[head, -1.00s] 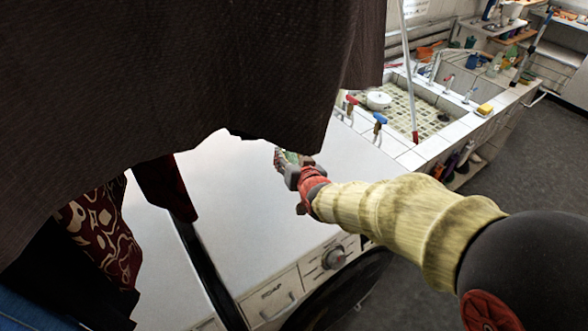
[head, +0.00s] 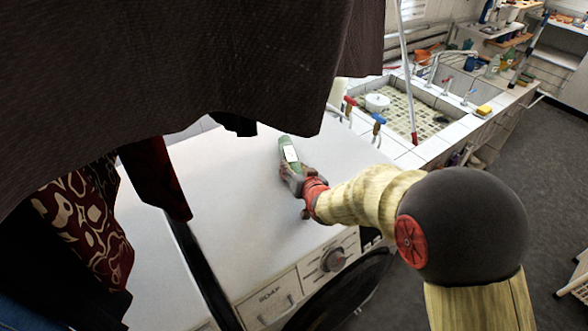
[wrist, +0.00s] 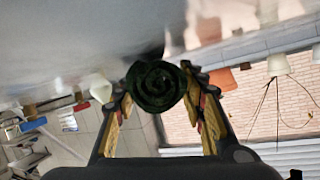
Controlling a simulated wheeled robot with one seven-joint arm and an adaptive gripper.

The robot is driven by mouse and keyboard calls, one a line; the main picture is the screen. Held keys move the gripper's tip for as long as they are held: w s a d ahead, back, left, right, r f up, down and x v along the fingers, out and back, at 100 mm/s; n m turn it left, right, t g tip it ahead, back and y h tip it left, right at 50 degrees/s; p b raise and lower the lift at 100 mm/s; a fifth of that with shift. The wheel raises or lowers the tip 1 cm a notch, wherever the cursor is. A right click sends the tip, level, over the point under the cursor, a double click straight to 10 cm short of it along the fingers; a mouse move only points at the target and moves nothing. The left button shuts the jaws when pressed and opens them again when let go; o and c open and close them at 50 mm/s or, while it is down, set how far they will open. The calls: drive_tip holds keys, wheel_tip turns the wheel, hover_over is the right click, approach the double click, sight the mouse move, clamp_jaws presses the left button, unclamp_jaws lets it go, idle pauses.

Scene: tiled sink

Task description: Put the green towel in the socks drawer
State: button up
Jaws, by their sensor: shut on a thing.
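The green towel (head: 289,151) is rolled up, with a pale label on its side. My gripper (head: 291,177) is shut on one end of it and holds it over the white top of a washing machine. I cannot tell how far above the surface it is. In the wrist view the towel (wrist: 157,87) shows end-on as a dark green spiral between my fingers. I cannot make out a socks drawer in either view.
The washing machine's top (head: 225,185) is mostly clear. Its front has a small drawer (head: 270,299) and a knob (head: 333,259). Dark cloth (head: 170,60) hangs across the upper left, with patterned red cloth (head: 85,225). A tiled sink (head: 400,105) stands behind on the right.

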drive_tip(key=shift+f, duration=0.15)
drive_tip(key=o, duration=1.2)
